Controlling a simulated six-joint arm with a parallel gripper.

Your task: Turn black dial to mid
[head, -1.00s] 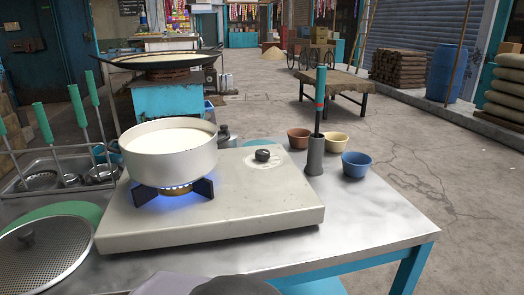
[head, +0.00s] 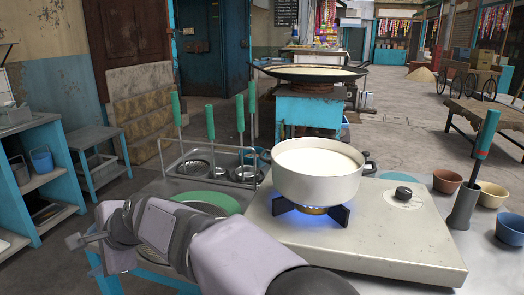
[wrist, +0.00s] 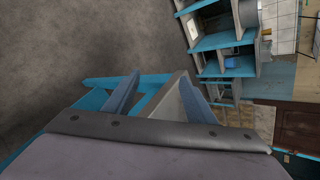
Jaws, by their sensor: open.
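The black dial (head: 403,192) sits on a pale round plate on the right part of the stove top (head: 390,245). Its pointing direction is too small to read. A white pot of milk (head: 318,180) stands over the burner, where a blue flame (head: 313,210) shows. My arm crosses the lower left of the head view, away from the stove's dial. My gripper (wrist: 158,92) is open and empty in the wrist view, its two blue-grey fingers spread. The dial is not in the wrist view.
A rack with green-handled ladles (head: 211,122) stands behind my arm. A grey holder with a green-handled tool (head: 465,206) and several small bowls (head: 447,181) stand right of the dial. A blue shelf (head: 40,185) and a small side table (head: 95,150) are at the left.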

